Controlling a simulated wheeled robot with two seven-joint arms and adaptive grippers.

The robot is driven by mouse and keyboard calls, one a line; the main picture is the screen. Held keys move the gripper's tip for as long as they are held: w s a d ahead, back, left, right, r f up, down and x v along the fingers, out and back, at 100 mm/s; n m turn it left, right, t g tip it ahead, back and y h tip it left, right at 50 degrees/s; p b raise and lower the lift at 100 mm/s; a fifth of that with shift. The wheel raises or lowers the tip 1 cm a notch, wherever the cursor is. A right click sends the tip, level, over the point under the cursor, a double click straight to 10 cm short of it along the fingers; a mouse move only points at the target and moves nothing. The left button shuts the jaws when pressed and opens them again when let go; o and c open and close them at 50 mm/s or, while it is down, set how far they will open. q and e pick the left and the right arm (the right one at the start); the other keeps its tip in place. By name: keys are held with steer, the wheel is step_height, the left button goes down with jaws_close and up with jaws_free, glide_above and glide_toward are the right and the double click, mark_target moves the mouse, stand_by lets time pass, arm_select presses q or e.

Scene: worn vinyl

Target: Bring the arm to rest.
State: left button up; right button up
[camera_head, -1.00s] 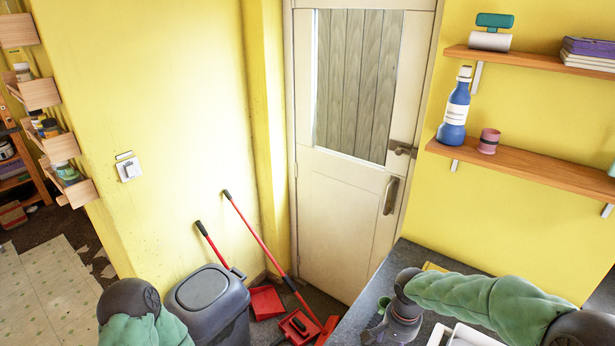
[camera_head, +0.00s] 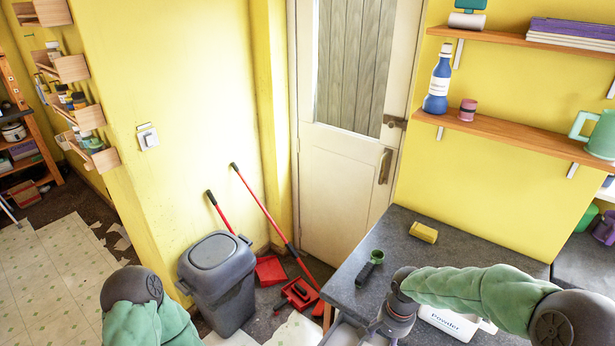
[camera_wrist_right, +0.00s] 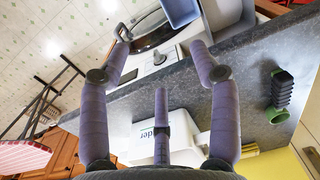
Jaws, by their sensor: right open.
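My right arm comes in from the right in the head view, in a green sleeve. Its gripper (camera_head: 383,328) hangs near the left edge of the dark grey counter (camera_head: 430,262), pointing down. In the right wrist view its purple-grey fingers (camera_wrist_right: 162,50) are spread apart, with nothing between them. My left arm shows only as a green sleeve and dark joint at the bottom left; its gripper is out of frame. A white box marked "powder" (camera_head: 452,321) is partly hidden behind the right sleeve; it also shows in the wrist view (camera_wrist_right: 148,130).
A grey bin (camera_head: 215,275) and red-handled tools (camera_head: 262,208) stand by the door (camera_head: 345,190). A white washing machine (camera_wrist_right: 190,42) shows in the wrist view.

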steer(key=s+a+f+n+y, duration=0.2)
steer(key=s+a+f, duration=0.3)
steer(key=s+f, duration=0.45)
steer(key=s+a+f+n+y, duration=0.1)
steer(key=s+a+f+n, duration=0.1)
steer(key=s+a+f, duration=0.75)
steer(key=w+d+f+b, duration=0.1)
steer(key=d+f+b, duration=0.1)
steer(key=f+b, duration=0.3)
steer(key=w+d+f+b, duration=0.1)
steer(key=w+f+b, duration=0.1)
steer(key=f+b, duration=0.2)
step_height(320, 180, down, 3)
steer(key=shift+d+r+b, duration=0.15)
steer(key=shift+d+b, duration=0.2)
steer(key=shift+d, duration=0.05)
